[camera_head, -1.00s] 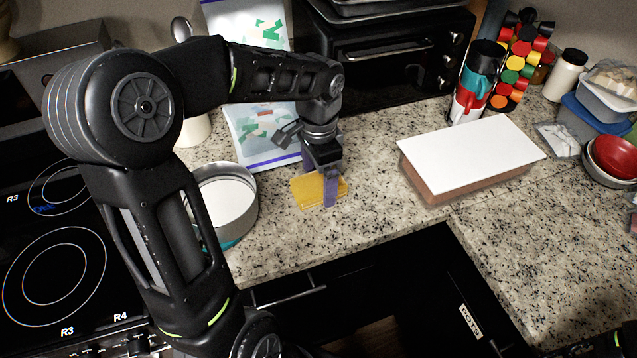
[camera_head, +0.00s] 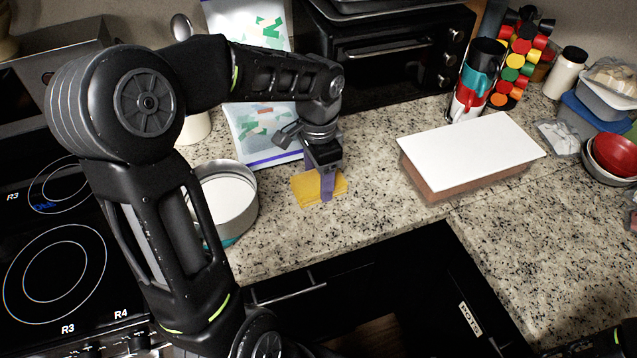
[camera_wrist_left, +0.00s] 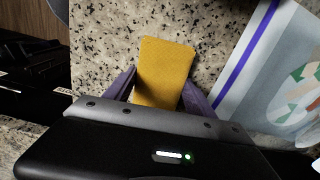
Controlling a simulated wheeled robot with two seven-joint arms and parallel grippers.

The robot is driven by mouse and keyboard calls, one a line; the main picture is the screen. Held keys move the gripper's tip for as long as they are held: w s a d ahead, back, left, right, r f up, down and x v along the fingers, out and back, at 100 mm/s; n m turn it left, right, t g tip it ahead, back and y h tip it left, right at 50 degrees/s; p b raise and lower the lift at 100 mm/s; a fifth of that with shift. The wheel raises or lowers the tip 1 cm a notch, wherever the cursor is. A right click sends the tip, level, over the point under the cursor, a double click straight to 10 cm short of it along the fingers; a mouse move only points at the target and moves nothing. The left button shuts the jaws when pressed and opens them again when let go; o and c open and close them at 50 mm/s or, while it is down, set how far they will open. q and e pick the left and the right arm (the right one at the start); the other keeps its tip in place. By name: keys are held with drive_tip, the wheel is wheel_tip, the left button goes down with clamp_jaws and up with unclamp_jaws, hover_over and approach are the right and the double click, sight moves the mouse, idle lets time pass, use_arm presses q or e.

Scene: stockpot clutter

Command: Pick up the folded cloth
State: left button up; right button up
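The folded cloth (camera_head: 304,190) is a flat yellow-orange rectangle on the speckled counter, just right of the round metal pan. My left gripper (camera_head: 325,190) points down at it, with a purple finger in front of the cloth. In the left wrist view the cloth (camera_wrist_left: 163,72) lies between the two purple fingers (camera_wrist_left: 161,84). The fingers are apart, one along each long side, with their tips close to the cloth's edges. I cannot tell whether they touch it. The cloth looks flat on the counter.
The round metal pan (camera_head: 243,203) stands left of the cloth. A patterned bag (camera_head: 262,138) with a purple edge is behind it. A white-topped box (camera_head: 472,155) sits to the right. The counter's front edge is nearby, above an open dark drawer (camera_head: 390,290).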

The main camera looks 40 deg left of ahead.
sight(319, 179)
use_arm(q)
drive_tip(key=c, duration=0.8)
drive_tip(key=shift+c, duration=0.2)
drive_tip(key=shift+r, duration=0.1)
wheel_tip(319, 179, up, 10)
drive_tip(key=b, duration=0.1)
idle(0.3)
